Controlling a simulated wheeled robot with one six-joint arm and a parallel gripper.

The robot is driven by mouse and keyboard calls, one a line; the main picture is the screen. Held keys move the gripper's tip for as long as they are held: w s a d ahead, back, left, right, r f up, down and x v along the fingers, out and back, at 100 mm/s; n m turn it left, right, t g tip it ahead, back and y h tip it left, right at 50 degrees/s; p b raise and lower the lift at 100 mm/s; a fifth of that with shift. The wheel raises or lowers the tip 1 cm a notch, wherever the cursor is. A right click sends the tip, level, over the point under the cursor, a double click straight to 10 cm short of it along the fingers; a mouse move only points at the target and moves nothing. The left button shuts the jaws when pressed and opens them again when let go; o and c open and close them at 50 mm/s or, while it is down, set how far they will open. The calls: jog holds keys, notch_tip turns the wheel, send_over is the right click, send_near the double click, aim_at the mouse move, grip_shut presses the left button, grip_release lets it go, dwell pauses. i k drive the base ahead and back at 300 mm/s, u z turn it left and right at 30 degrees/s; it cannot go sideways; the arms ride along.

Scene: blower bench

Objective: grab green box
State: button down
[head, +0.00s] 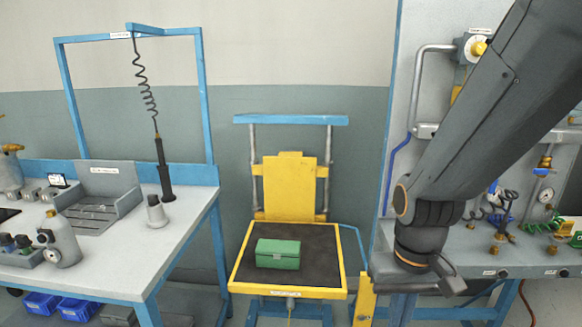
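The green box (278,254) sits closed and upright on the dark top of a yellow-rimmed stand (237,277), a little left of the middle of the picture. Nothing covers it. My arm comes in from the upper right. My gripper (448,283) is at its lower end, to the right of the stand and in front of the right bench. It is apart from the green box. Its fingers are not clear from this angle, so I cannot tell whether it is open or shut.
A right bench and panel with gauges (546,194) and hoses stand behind my arm. The stand has a yellow back plate (290,187). Blue bins (78,310) sit below left.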

aim_at(275, 253)
jog(key=k, duration=1.3)
jog(key=z, duration=0.15)
jog(key=i, duration=1.15)
jog(key=u, duration=0.65)
jog(key=i, duration=0.8)
jog(key=u, duration=0.1)
